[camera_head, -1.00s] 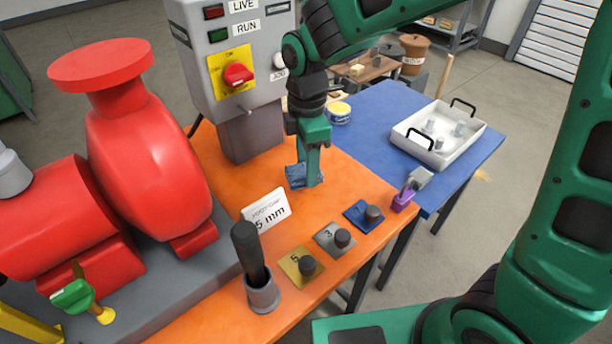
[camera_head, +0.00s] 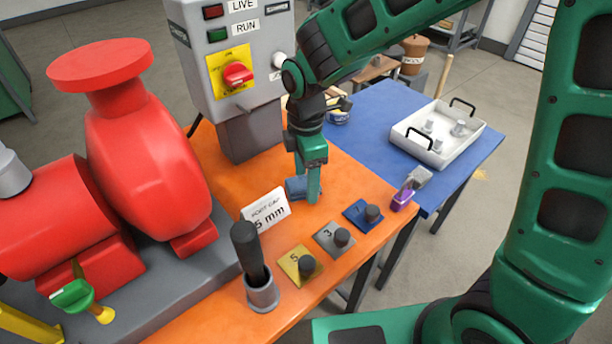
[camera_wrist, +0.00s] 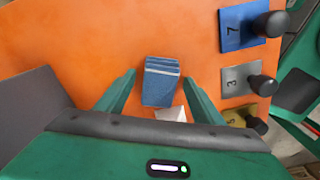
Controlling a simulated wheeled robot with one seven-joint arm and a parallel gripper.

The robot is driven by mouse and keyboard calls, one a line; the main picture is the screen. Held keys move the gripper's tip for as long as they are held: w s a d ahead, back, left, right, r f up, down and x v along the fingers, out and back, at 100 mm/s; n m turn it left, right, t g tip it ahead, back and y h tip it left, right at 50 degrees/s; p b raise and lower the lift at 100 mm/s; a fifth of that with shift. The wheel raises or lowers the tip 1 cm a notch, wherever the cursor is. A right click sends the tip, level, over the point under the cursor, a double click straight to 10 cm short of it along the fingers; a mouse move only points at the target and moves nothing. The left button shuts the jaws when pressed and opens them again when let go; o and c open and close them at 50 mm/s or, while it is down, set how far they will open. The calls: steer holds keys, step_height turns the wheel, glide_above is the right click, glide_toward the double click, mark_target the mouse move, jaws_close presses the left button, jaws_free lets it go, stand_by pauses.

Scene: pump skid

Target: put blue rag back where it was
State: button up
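The blue rag (camera_head: 297,187) lies folded on the orange bench top (camera_head: 225,183), below the grey control box. In the wrist view the rag (camera_wrist: 160,84) lies in line with the gap between my fingers, with orange surface showing on both sides of it. My gripper (camera_head: 308,197) points down at the rag, and one finger hides part of it in the head view. In the wrist view my gripper (camera_wrist: 159,95) is spread wide, its fingers apart from the rag.
A white card sign (camera_head: 265,210) stands close to the rag. Numbered plates with black knobs (camera_head: 335,238) line the bench's front edge. A black-handled tool stands in a grey cup (camera_head: 262,294). A white tray (camera_head: 437,140) sits on the blue table. The red pump (camera_head: 145,165) stands left.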

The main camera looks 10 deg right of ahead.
steer(key=shift+r, duration=0.1)
step_height(320, 180, up, 12)
stand_by(0.5)
steer(key=s+d+m, duration=0.3)
steer(key=d+m, duration=0.4)
steer(key=d, duration=0.5)
steer(key=s+d+m, duration=0.3)
steer(key=d+m, duration=0.4)
steer(key=d, duration=0.6)
steer(key=s+d+f+m, duration=0.3)
steer(key=s+d+m, duration=0.7)
steer(key=s+m, duration=0.2)
steer(key=s, duration=0.2)
steer(key=shift+s+m, duration=0.4)
